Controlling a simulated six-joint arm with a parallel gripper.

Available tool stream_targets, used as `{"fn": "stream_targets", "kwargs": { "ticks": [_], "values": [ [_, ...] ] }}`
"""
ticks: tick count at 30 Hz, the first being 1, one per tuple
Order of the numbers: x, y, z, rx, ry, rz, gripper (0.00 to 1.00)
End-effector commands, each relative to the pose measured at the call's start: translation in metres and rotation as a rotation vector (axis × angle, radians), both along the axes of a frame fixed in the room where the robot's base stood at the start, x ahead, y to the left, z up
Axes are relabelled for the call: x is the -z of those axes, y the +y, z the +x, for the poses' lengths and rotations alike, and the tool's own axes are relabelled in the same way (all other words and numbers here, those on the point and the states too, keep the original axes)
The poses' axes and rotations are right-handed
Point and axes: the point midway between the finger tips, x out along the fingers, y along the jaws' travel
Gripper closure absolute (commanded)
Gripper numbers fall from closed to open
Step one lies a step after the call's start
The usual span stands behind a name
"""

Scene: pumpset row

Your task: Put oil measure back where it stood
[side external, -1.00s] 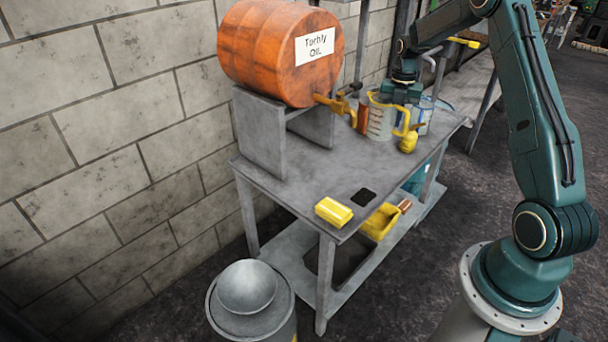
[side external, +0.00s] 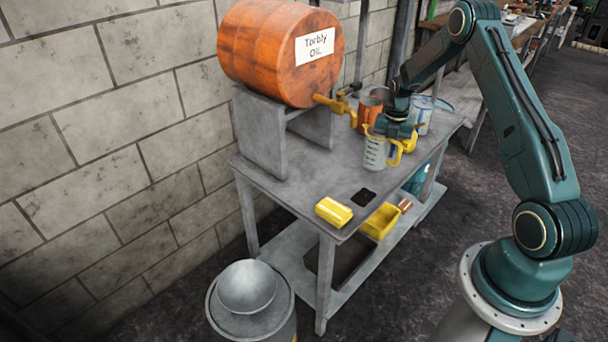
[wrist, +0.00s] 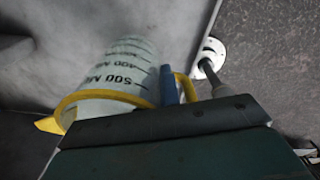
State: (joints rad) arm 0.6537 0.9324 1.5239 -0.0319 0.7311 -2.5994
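The oil measure (side external: 375,154) is a pale graduated jug with a yellow rim and yellow handle. It is upright or nearly so at the bench's right part, in front of the copper-coloured can. In the wrist view the measure (wrist: 122,72) shows its black marks, with the handle beside a blue finger. My gripper (side external: 394,130) is at its rim and handle and appears shut on the handle, though the grip is partly hidden. I cannot tell whether its base touches the bench (side external: 300,180). A black patch (side external: 364,196) lies on the bench top.
An orange oil drum (side external: 270,50) with a brass tap (side external: 335,103) rests on a grey stand. The copper-coloured can (side external: 369,108) and a blue-trimmed pale container (side external: 423,112) stand behind my gripper. A yellow block (side external: 333,212) lies at the front edge. The bench middle is mostly clear.

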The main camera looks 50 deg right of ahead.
Motion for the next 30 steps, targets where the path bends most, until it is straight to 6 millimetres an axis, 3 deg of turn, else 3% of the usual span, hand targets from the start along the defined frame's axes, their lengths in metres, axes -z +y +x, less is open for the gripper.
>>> {"fn": "stream_targets", "kwargs": {
  "ticks": [9, 23, 27, 30],
  "values": [
    [0.033, 0.000, 0.000, 0.000, 0.000, 0.000, 1.00],
    [0.038, 0.000, 0.000, 0.000, 0.000, 0.000, 1.00],
    [0.038, 0.000, 0.000, 0.000, 0.000, 0.000, 0.74],
    [0.038, 0.000, 0.000, 0.000, 0.000, 0.000, 0.74]
  ]
}}
